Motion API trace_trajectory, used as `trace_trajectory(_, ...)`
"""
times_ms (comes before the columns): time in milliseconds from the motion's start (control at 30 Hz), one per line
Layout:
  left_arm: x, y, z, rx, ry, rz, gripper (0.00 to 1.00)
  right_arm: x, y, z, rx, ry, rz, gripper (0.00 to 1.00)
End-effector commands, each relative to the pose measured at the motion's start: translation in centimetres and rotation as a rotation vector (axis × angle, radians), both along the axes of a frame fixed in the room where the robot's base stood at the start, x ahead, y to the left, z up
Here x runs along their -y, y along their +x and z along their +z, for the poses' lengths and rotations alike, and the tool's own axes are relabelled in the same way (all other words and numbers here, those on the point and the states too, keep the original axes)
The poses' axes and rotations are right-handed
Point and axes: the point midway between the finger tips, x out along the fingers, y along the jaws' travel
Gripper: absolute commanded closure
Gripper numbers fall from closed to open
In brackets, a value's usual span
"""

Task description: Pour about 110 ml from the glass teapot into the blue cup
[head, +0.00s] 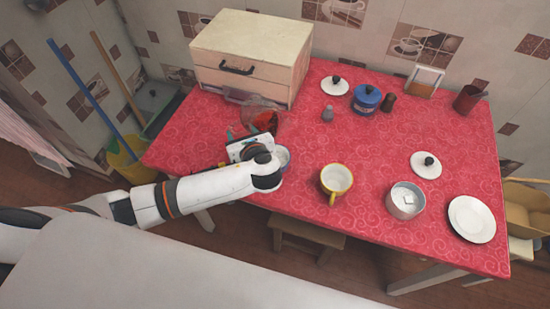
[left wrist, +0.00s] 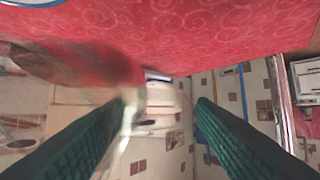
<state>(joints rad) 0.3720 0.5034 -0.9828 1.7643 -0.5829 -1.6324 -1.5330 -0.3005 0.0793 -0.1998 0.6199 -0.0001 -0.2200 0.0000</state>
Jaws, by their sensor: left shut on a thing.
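The glass teapot (head: 262,117) is clear with red-orange liquid inside. It is above the left part of the table, just beyond my left gripper (head: 243,138). In the left wrist view the teapot (left wrist: 85,58) is blurred, and my left gripper (left wrist: 165,103) has its two dark ribbed fingers around a clear glass part that looks like its handle. I cannot tell its exact tilt or whether liquid flows. A cup with a pale blue rim (head: 284,157), likely the blue cup, stands beside my wrist, mostly hidden by it. My right gripper is not in view.
A cream drawer box (head: 250,52) stands behind the teapot. The table centre is fairly clear.

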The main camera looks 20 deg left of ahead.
Motion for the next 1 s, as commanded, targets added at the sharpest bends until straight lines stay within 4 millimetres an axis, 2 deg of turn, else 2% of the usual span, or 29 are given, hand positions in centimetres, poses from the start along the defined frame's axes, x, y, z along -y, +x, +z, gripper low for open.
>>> trace_trajectory(467,0.2,-0.1,-0.7,0.071,0.051,-0.001,1.0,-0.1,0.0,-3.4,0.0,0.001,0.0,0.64)
trace_trajectory(600,0.4,-0.4,-0.2,0.092,0.07,0.001,1.0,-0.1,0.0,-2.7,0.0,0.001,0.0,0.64)
trace_trajectory(1000,0.8,-0.8,-0.2,0.127,0.098,0.002,1.0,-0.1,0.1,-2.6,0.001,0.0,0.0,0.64)
